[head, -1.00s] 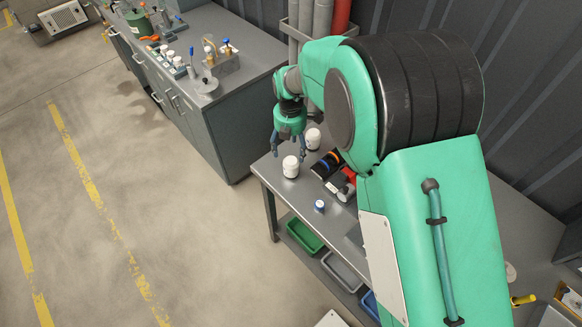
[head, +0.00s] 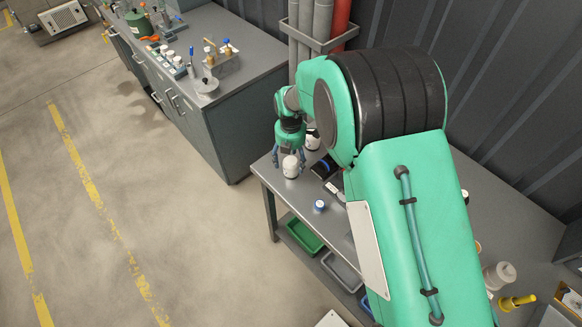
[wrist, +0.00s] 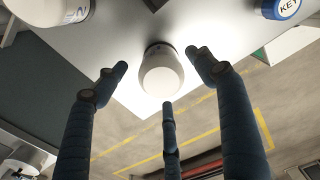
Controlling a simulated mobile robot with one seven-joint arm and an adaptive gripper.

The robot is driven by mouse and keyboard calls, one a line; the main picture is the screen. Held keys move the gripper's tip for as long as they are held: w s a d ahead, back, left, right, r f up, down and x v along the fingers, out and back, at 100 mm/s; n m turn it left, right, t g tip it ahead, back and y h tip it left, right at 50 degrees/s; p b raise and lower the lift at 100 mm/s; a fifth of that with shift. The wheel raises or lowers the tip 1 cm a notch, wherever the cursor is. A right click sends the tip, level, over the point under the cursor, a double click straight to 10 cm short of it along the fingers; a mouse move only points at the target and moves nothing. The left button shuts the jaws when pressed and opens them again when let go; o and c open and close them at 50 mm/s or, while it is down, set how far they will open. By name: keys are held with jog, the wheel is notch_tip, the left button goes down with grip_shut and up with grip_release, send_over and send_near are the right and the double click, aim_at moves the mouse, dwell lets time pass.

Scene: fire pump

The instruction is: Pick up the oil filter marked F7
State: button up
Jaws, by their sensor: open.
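A white, rounded cylinder (head: 290,168) that looks like an oil filter stands upright near the left end of the grey workbench. A second white cylinder (head: 312,140) stands just behind. In the wrist view a white cylinder with blue lettering (wrist: 50,8) shows at the top left. I cannot read F7 on any of them.
A small blue-and-white round item (head: 319,206) stands on the bench; one labelled KEY (wrist: 279,9) shows in the wrist view. Dark items (head: 325,167) lie right of the cylinders. A grey cabinet (head: 225,125) stands to the left. A green bin (head: 305,237) sits below.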

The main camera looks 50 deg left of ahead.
jog(key=shift+d+f, duration=0.1)
jog(key=shift+f, duration=2.35)
jog(key=shift+c, duration=0.5)
jog(key=c, duration=1.5)
jog(key=shift+o, duration=0.2)
jog(key=shift+r, duration=0.1)
jog(key=shift+w+r, duration=0.1)
jog(key=shift+r, duration=0.65)
notch_tip(320, 180, up, 2)
jog(key=shift+r, duration=0.1)
jog(key=s+d, duration=0.2)
jog(key=d, duration=0.2)
jog(key=s+d, duration=0.3)
jog(key=d, duration=0.2)
jog(key=s+d+r, duration=0.1)
jog(key=s+d, duration=0.2)
jog(key=d, duration=0.1)
jog(key=shift+s+d+r, duration=0.1)
jog(key=shift+s+d, duration=0.05)
jog(key=shift+d, duration=0.2)
